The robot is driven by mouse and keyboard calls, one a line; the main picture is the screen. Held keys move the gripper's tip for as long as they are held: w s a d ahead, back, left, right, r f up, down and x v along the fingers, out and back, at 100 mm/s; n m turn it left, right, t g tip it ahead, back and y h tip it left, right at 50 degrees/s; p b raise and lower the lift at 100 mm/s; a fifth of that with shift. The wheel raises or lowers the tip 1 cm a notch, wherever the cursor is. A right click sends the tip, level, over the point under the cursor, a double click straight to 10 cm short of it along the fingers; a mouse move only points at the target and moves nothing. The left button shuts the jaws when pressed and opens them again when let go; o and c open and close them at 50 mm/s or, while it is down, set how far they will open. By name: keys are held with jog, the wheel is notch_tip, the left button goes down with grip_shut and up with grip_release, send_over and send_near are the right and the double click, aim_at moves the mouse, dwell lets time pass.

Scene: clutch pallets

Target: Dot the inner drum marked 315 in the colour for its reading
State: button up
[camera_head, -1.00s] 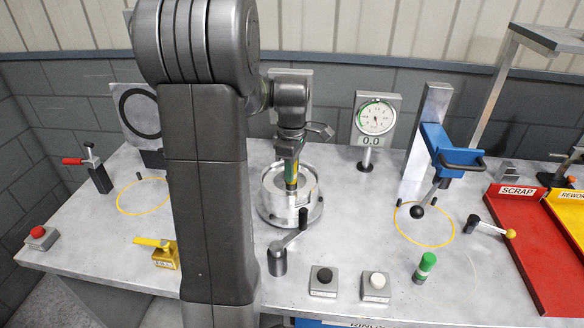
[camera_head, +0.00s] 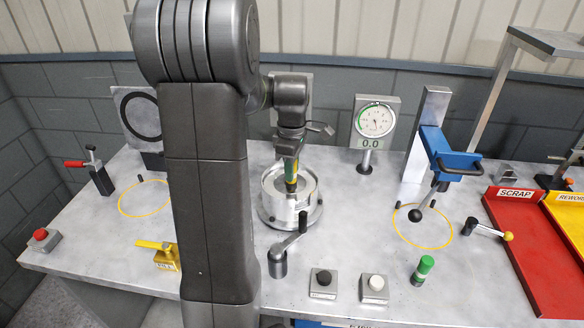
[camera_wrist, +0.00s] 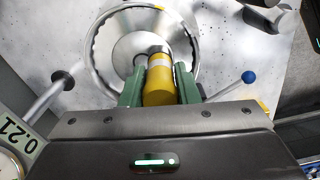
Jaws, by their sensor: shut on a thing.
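My gripper (camera_head: 291,165) is shut on a yellow marker (camera_wrist: 158,82), held between green fingers. The marker points down at the round metal drum (camera_head: 272,205) in its fixture, with its dark tip at or just above the drum's centre. I cannot tell whether it touches. In the wrist view the drum (camera_wrist: 115,45) has a small yellow mark at its top rim. No number 315 is readable.
A crank lever (camera_head: 280,258) stands in front of the drum. Black (camera_head: 323,281) and white (camera_head: 374,285) button boxes and a green-capped cylinder (camera_head: 425,268) are along the front. A blue clamp (camera_head: 447,150) and red SCRAP tray (camera_head: 530,250) are right. A yellow-handled block (camera_head: 164,256) is left.

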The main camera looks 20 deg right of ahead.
jog(key=shift+r+p, duration=1.9)
jog(key=shift+r, duration=0.9)
jog(key=shift+s+f, duration=0.1)
jog(key=shift+f, duration=0.05)
